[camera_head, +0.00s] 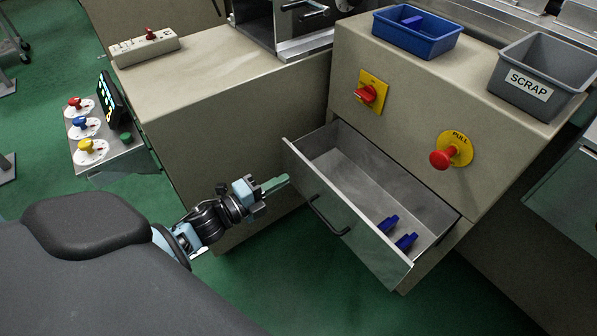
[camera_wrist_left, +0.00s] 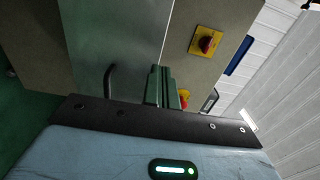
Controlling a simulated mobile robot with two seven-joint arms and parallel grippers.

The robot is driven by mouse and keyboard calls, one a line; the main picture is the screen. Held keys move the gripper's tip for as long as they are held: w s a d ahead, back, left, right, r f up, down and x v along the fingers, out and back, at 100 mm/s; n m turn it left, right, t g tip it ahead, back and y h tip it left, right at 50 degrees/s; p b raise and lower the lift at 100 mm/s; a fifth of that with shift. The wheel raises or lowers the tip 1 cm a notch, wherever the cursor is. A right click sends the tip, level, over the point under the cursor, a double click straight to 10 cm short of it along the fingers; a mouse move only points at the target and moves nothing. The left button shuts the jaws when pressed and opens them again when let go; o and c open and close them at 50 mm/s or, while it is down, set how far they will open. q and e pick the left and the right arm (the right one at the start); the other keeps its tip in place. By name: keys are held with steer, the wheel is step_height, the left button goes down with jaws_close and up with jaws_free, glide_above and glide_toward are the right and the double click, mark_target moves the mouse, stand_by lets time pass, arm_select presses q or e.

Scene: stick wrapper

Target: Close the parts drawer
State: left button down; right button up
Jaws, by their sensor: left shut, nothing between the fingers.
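The parts drawer (camera_head: 345,222) is pulled well out of the machine's front in the head view. Two small blue parts (camera_head: 396,231) lie inside it near its right end. A dark bar handle (camera_head: 328,216) sits on its front panel; a dark handle (camera_wrist_left: 109,80) also shows in the left wrist view. My left gripper (camera_head: 283,182) is shut and empty, just left of the drawer front near its left end. In the left wrist view its fingers (camera_wrist_left: 162,87) are together. Whether they touch the drawer front cannot be told. My right gripper is not in view.
A red pull knob (camera_head: 441,159) and a red rotary switch (camera_head: 366,94) stick out above the drawer. A blue tray (camera_head: 418,45) and a grey scrap bin (camera_head: 545,85) stand on the machine top. A button panel (camera_head: 100,135) is at left. Green floor lies below.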

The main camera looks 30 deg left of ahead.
mark_target(308, 166)
arm_select(q)
steer(key=x, duration=0.6)
steer(key=shift+b, duration=0.35)
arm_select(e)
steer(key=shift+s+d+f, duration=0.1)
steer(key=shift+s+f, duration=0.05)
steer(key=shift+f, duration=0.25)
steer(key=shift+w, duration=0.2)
